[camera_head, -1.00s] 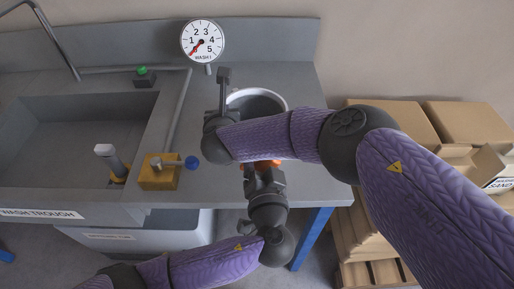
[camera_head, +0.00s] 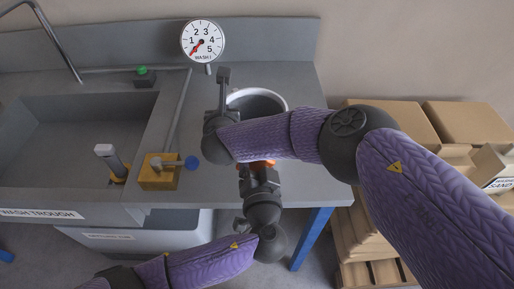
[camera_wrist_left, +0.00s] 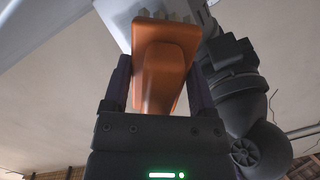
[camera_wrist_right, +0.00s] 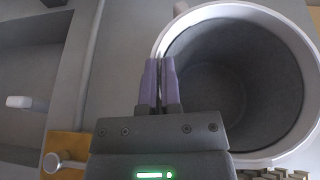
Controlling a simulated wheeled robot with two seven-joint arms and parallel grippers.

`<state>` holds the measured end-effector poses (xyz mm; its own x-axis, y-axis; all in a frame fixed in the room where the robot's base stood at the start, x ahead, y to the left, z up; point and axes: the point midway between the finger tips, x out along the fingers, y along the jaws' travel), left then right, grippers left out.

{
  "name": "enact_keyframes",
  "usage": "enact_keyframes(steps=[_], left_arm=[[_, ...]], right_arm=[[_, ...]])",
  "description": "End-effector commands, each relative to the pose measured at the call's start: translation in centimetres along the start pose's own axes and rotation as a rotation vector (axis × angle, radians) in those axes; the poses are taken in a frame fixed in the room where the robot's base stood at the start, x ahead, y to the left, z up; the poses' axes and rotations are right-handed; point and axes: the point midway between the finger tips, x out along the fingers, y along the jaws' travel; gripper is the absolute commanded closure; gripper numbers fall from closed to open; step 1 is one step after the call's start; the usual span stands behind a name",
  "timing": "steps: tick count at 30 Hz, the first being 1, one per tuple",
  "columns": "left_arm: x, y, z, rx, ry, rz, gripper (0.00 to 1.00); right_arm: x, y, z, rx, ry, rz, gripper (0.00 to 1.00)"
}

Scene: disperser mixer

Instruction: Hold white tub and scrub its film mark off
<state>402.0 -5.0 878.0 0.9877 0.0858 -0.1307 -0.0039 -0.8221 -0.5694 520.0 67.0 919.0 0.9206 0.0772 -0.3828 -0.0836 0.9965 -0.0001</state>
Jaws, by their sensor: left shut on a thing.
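The white tub (camera_head: 258,93) stands on the grey bench, its near side hidden by my right arm. In the right wrist view, the tub's white rim (camera_wrist_right: 235,8) and dark inside are seen from above. My right gripper (camera_wrist_right: 161,62) is at the rim's left side, its fingers closed together on the tub wall. My left gripper (camera_wrist_left: 158,85) is shut on an orange scrub brush (camera_wrist_left: 163,75), low in front of the tub. The brush's pale bristles (camera_wrist_left: 165,16) face the tub's pale outer wall (camera_wrist_left: 117,22); contact is unclear. The film mark is not visible.
The wash trough (camera_head: 60,140) lies at left. A dial gauge (camera_head: 203,40) stands behind. Cardboard boxes (camera_head: 470,122) are stacked at right.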

Motion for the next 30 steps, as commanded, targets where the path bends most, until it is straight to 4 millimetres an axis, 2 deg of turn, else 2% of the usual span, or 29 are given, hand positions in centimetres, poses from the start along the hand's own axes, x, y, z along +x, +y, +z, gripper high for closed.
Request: enact_keyframes(steps=[20, 30], left_arm=[[1.5, -0.2, -0.2, 0.0, 0.0, 0.0, 1.0], [1.9, 1.0, 1.4, 0.001, -0.001, -0.001, 1.0]], right_arm=[[0.0, 0.0, 0.0, 0.001, 0.001, 0.0, 1.0], [0.0, 0.0, -0.1, 0.001, 0.001, 0.0, 1.0]])
